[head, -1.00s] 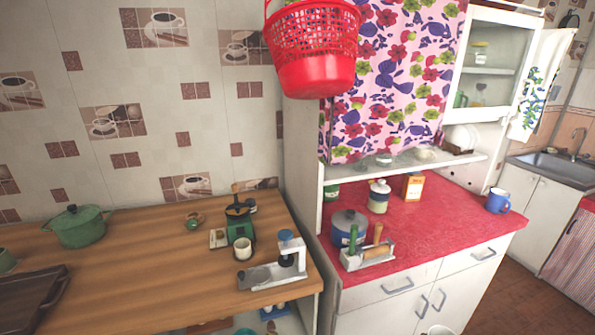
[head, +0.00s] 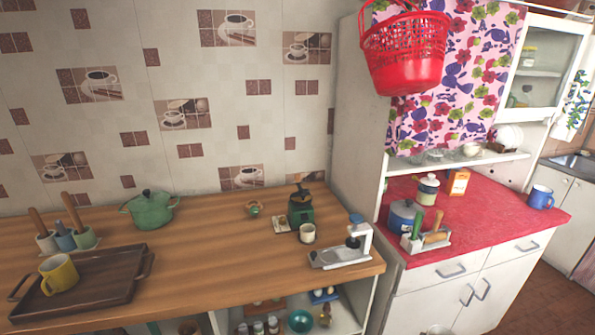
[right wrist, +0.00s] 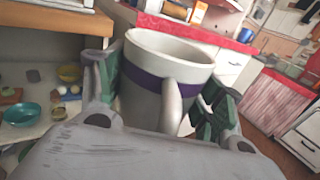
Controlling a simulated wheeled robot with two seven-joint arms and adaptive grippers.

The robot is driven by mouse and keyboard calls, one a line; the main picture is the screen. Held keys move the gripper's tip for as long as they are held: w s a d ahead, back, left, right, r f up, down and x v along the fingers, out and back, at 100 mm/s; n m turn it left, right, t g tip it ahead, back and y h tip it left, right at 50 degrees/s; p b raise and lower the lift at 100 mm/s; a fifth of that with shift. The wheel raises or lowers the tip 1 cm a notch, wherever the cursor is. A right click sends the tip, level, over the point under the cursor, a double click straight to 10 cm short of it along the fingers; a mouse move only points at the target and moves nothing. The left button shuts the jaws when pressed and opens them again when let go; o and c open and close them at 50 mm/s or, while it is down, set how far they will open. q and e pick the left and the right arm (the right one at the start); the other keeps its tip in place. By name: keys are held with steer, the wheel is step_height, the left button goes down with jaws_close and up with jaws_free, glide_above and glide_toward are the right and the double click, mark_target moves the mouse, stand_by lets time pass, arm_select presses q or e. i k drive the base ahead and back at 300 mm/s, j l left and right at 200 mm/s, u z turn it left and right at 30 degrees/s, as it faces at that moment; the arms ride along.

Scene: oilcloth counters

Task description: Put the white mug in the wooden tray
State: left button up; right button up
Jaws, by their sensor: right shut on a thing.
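The white mug (right wrist: 150,85) has a dark purple band and a handle facing the right wrist camera. My right gripper (right wrist: 160,92) is shut on it, with a green-padded finger on each side. The mug is roughly upright, in the air in front of the counters. A pale round shape (head: 437,330) at the bottom edge of the head view may be its rim. The dark wooden tray (head: 118,285) lies on the wooden counter at the left, with a yellow mug (head: 59,274) in it. My left gripper is not in view.
On the wooden counter (head: 215,245) stand utensil cups (head: 66,240), a green pot (head: 151,208), a grinder (head: 302,210), a small cream cup (head: 307,234) and a white metal press (head: 345,250). A red basket (head: 405,55) hangs above. The tray's right half is bare.

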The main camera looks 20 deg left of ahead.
mark_target(105, 289)
steer(key=k+j, duration=0.2)
steer(key=j, duration=0.25)
steer(key=k+j+u, duration=0.1)
steer(key=j, duration=0.35)
steer(key=k+j, duration=0.3)
steer(key=j, duration=0.2)
steer(key=k+j+u, duration=0.1)
steer(key=j, duration=0.35)
steer(key=k+j, duration=0.25)
steer(key=j, duration=0.25)
steer(key=k+j+u, duration=0.1)
steer(key=j, duration=0.4)
steer(key=k+j, duration=0.25)
steer(key=j, duration=0.25)
steer(key=k+j+u, duration=0.1)
steer(key=j, duration=0.4)
steer(key=k, duration=0.05)
